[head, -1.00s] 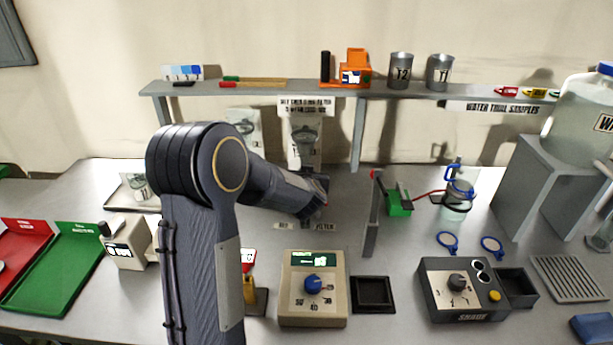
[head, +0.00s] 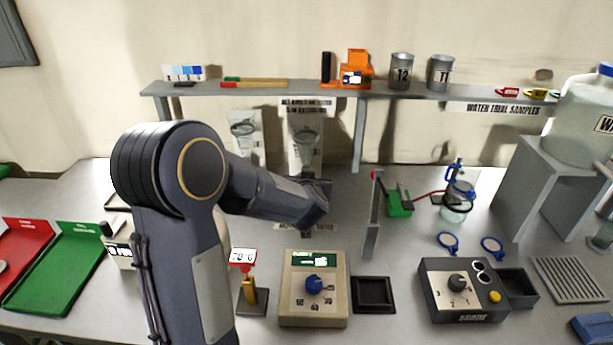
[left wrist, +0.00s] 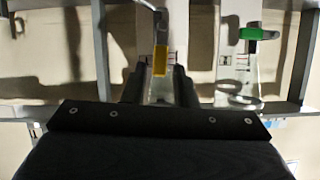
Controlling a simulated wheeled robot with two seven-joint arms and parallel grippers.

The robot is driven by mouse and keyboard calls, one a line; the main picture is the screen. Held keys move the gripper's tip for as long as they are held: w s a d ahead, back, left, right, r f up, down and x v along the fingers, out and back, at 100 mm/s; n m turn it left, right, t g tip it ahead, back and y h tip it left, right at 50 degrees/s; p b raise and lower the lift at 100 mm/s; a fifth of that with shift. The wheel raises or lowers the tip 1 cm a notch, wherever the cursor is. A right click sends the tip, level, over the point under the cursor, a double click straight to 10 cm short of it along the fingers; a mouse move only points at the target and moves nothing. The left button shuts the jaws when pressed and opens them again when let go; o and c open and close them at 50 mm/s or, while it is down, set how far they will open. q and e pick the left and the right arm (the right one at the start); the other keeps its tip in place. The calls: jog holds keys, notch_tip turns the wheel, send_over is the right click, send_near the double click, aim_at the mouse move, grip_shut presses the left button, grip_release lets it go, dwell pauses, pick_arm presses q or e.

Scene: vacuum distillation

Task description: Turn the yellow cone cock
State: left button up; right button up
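The yellow cone cock (left wrist: 160,61) shows in the left wrist view as a small upright yellow handle on glassware. It lies ahead of my left gripper (left wrist: 159,80), in line with the gap between the two dark fingers. The fingers are apart, and I see no contact with the cock. In the head view my left gripper (head: 318,198) is in front of the funnel stand (head: 306,150) at the back of the bench. The cock is hidden there behind my arm. My right gripper is in neither view.
A green cock (left wrist: 258,33) is on the neighbouring glassware in the left wrist view. A grey upright plate (head: 373,215) and green clamp (head: 399,203) stand right of my gripper. The shelf (head: 270,88) runs above. A beige dial box (head: 313,290) stands in front.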

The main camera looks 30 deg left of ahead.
pick_arm(q)
jog(key=shift+v, duration=1.4)
dwell(1.4)
